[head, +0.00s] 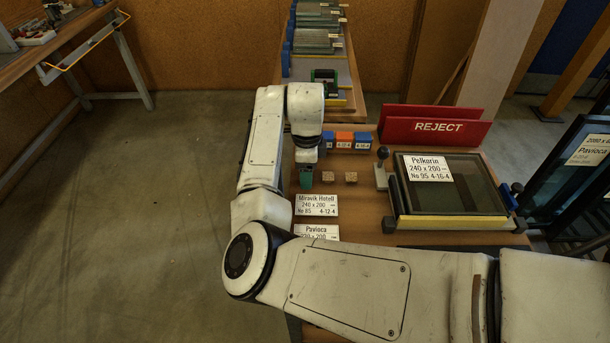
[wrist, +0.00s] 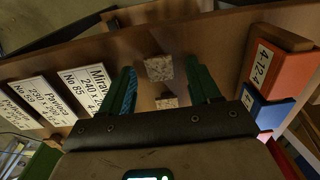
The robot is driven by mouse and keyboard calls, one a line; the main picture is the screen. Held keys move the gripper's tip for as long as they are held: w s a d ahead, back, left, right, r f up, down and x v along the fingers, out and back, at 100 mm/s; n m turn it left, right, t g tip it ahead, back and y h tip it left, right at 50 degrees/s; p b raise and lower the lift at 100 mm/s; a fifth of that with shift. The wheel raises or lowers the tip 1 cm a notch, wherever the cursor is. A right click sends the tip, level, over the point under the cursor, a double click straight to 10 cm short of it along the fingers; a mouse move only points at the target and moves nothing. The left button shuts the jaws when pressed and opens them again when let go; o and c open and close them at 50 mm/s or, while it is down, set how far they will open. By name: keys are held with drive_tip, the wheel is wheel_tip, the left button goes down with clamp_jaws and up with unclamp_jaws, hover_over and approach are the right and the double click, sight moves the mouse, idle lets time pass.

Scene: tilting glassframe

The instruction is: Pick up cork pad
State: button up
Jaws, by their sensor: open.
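Two small speckled cork pads lie on the wooden bench in the head view, a left one (head: 328,177) and a right one (head: 351,177). In the wrist view one cork pad (wrist: 158,67) appears between the ends of the green fingers, and another (wrist: 167,102) shows lower, close to the gripper body. I cannot tell which pad is which across the views. My gripper (wrist: 160,66) is open, with nothing held between its fingers. In the head view my gripper (head: 306,177) points down just left of the pads, partly hidden by my arm.
Blue and orange labelled blocks (head: 345,140) stand behind the pads. White label cards (head: 317,205) lie in front. To the right are a dark-knobbed stand (head: 382,168) and a framed glass pane (head: 455,195). A red REJECT holder (head: 435,128) stands behind.

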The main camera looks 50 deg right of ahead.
clamp_jaws()
idle(0.5)
